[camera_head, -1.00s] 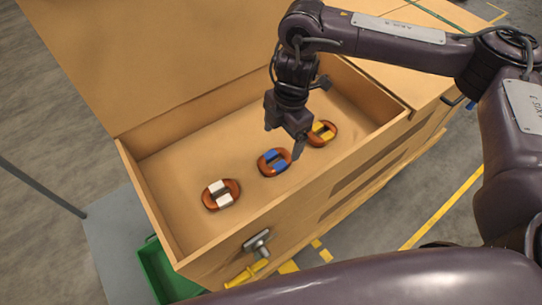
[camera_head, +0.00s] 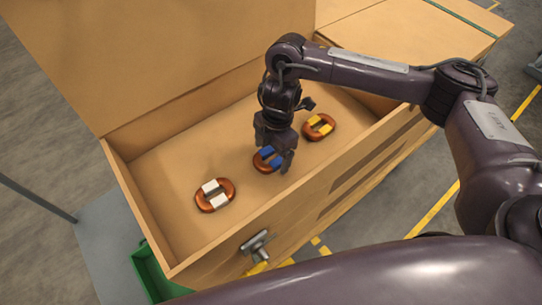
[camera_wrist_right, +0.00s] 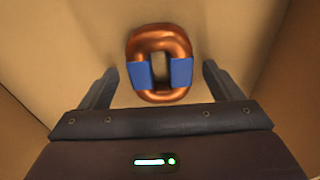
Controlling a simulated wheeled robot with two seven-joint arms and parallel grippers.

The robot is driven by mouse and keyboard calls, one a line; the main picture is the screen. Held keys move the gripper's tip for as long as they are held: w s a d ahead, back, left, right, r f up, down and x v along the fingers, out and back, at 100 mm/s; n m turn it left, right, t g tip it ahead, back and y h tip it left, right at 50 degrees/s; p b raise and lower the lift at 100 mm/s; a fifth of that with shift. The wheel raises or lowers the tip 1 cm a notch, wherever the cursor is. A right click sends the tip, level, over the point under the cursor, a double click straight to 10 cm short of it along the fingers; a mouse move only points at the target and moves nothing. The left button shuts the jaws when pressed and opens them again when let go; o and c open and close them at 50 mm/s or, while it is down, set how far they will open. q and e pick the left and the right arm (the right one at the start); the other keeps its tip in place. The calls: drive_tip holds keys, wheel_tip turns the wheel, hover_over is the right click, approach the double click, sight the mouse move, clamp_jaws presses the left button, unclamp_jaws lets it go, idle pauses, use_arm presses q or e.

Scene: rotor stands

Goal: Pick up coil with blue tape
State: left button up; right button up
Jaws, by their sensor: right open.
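The coil with blue tape (camera_head: 258,165) is a copper-coloured oval ring lying in the wooden drawer, between two other coils. In the right wrist view, the coil (camera_wrist_right: 160,43) has a blue tape band on each of its two sides. My right gripper (camera_head: 273,160) is over the coil and hides part of it. In the right wrist view, the right gripper (camera_wrist_right: 160,85) is open, with one finger to each side of the coil and gaps between fingers and tape. The left gripper is not in view.
A coil with white tape (camera_head: 226,184) lies to the left and one with yellow tape (camera_head: 319,135) to the right. The drawer's front wall (camera_head: 300,208) has a metal handle (camera_head: 257,243). A green bin (camera_head: 148,272) stands below left.

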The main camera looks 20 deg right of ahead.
drive_tip(key=shift+s+f, duration=0.1)
drive_tip(key=shift+f, duration=0.1)
drive_tip(key=c, duration=1.3)
